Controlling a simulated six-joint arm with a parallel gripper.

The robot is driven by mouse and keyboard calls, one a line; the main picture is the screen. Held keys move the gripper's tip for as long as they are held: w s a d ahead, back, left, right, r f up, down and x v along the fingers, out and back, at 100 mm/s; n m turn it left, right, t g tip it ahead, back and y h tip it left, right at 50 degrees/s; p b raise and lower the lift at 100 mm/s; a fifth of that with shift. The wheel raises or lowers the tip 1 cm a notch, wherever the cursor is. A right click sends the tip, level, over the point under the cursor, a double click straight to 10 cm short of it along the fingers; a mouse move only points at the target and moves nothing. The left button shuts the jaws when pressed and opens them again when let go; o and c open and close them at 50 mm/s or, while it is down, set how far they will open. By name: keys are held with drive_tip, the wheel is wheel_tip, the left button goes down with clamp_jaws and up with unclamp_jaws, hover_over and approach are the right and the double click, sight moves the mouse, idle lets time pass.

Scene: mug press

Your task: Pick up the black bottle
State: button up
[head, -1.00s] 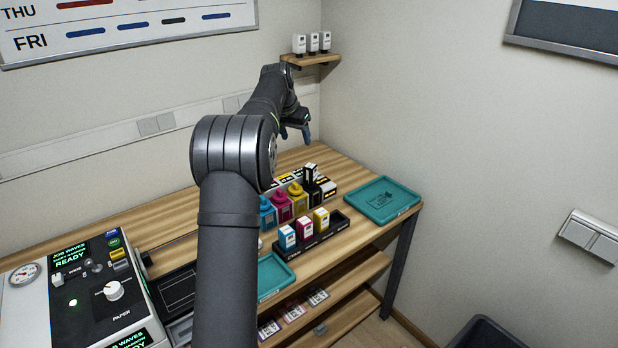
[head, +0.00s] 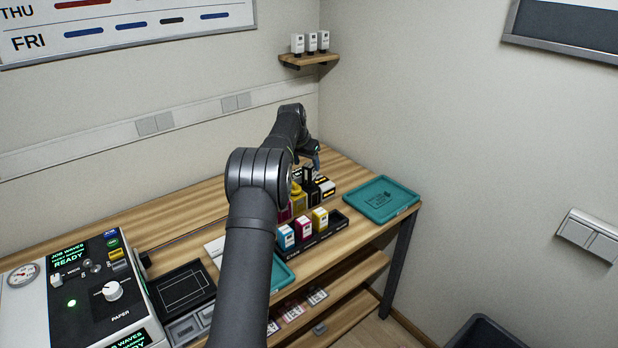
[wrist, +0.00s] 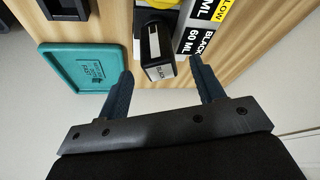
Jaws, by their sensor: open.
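The black bottle (head: 310,189) stands at the right end of the row of ink bottles on the table in the head view. In the wrist view the black bottle (wrist: 157,47), with a pale label, lies just ahead of my fingertips, roughly centred between them. My gripper (head: 314,158) is open, above and close behind the bottle in the head view. In the wrist view my gripper (wrist: 161,67) has its two blue fingers spread with nothing held. I cannot tell whether a finger touches the bottle.
A yellow bottle (head: 299,200) stands left of the black one. A dark rack (head: 322,236) with small cartridges sits in front. A teal tray (head: 380,199) lies to the right. A "BLACK 60 ML" label (wrist: 203,38) shows beside the bottle. A wall shelf (head: 309,60) is above.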

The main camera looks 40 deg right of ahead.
sight(308, 166)
drive_tip(key=x, duration=0.5)
drive_tip(key=shift+f, duration=0.15)
drive_tip(key=c, duration=1.2)
drive_tip(key=shift+c, duration=0.2)
drive_tip(key=shift+r, duration=0.2)
